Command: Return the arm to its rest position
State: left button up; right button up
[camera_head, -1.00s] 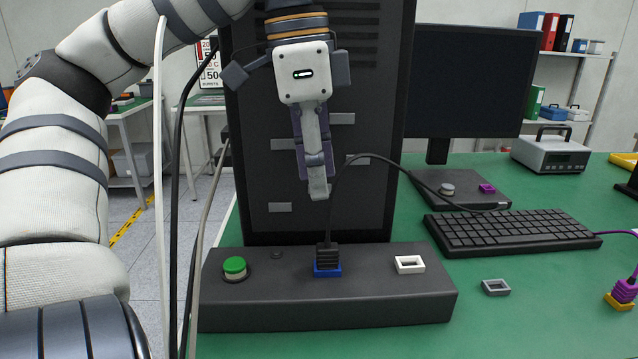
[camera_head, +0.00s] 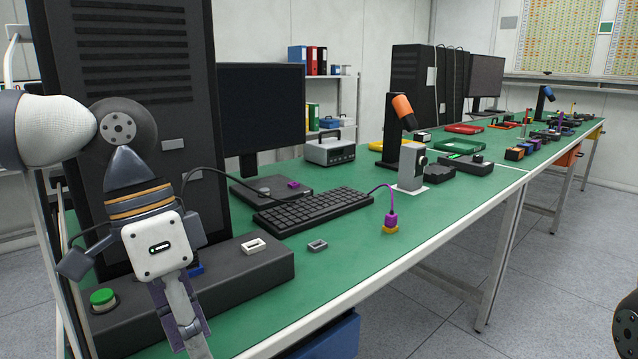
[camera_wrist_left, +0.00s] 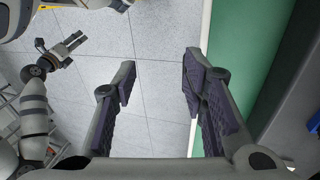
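My left gripper (camera_head: 200,350) hangs at the lower left of the head view, pointing down in front of the dark box with the green button. In the left wrist view its two purple-padded fingers (camera_wrist_left: 160,80) are wide apart with nothing between them, above the floor beside the table edge. My right gripper (camera_wrist_left: 74,43) shows small at the upper left of the left wrist view; its fingers look apart and empty. A dark part at the lower right edge of the head view seems to be my own arm.
A computer tower (camera_head: 130,60), keyboard (camera_head: 313,208) and purple plug (camera_head: 391,218) are on the green table (camera_head: 350,258). The floor right of it is clear.

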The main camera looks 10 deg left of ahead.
pick_arm(q)
jog(key=s+d+f+n+g+h, duration=0.1)
jog(key=s+d+f+n, duration=0.3)
jog(key=f, duration=0.7)
jog(key=s+d+f+n+g+h, duration=0.15)
jog(key=s+d+f, duration=0.25)
jog(key=d+f, duration=0.5)
jog(key=s+a+f+n+t+y, duration=0.2)
jog(key=s+a+f+y, duration=0.3)
jog(key=s+a+f, duration=0.6)
jog(key=a+f+n, duration=0.1)
jog(key=a+f, duration=0.2)
jog(key=shift+s+a+f+y, duration=0.35)
jog(key=shift+s+f, duration=0.05)
jog(key=shift+t, duration=0.25)
